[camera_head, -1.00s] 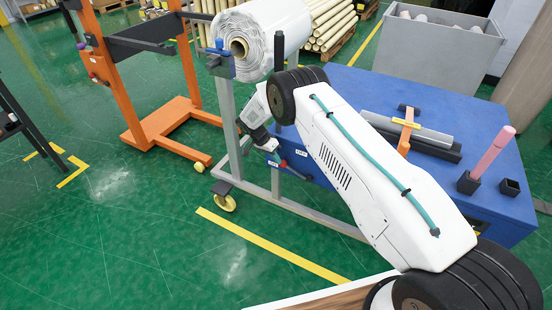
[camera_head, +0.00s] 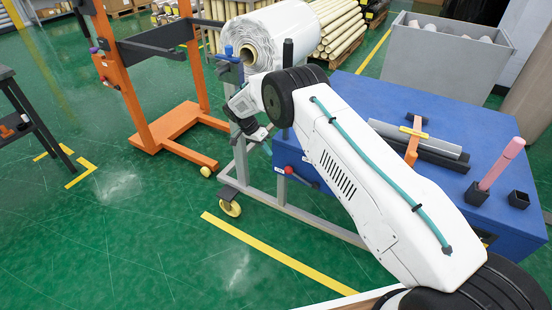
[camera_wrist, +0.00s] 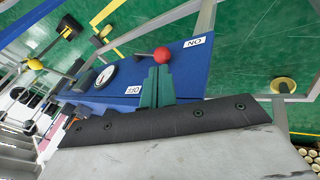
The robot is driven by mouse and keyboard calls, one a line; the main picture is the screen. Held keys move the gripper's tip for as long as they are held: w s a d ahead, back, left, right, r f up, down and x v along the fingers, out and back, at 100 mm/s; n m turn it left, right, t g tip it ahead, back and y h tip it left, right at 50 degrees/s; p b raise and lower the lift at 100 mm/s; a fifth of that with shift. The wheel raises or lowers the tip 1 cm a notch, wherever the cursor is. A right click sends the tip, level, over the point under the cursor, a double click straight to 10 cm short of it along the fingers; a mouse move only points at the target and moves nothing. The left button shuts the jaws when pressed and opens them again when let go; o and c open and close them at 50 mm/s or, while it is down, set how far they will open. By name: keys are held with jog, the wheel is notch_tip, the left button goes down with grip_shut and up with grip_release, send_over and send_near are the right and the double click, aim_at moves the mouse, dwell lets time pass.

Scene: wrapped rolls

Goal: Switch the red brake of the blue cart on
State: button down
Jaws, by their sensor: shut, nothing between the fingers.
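The blue cart (camera_head: 345,180) stands right of centre in the head view, with the red brake knob (camera_head: 289,170) low on its left side. In the wrist view the round red knob (camera_wrist: 162,54) lies between the ON label (camera_wrist: 194,42) and the OFF label (camera_wrist: 132,90), a little closer to ON. My gripper (camera_wrist: 160,70) is shut and empty, its teal fingertips just below the knob in that picture. Whether they touch it I cannot tell. In the head view my wrist is above and left of the knob, and the fingertips are not clear.
A large wrapped roll (camera_head: 268,35) hangs on the grey frame beside the cart. An orange stand (camera_head: 165,125) is at the left. Grey bars, a pink rod (camera_head: 502,165) and a small black cup lie on the cart's top. The green floor in front is open.

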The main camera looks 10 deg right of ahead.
jog(key=shift+w+a+r, duration=0.4)
jog(key=shift+a+r, duration=0.2)
jog(key=shift+a, duration=0.15)
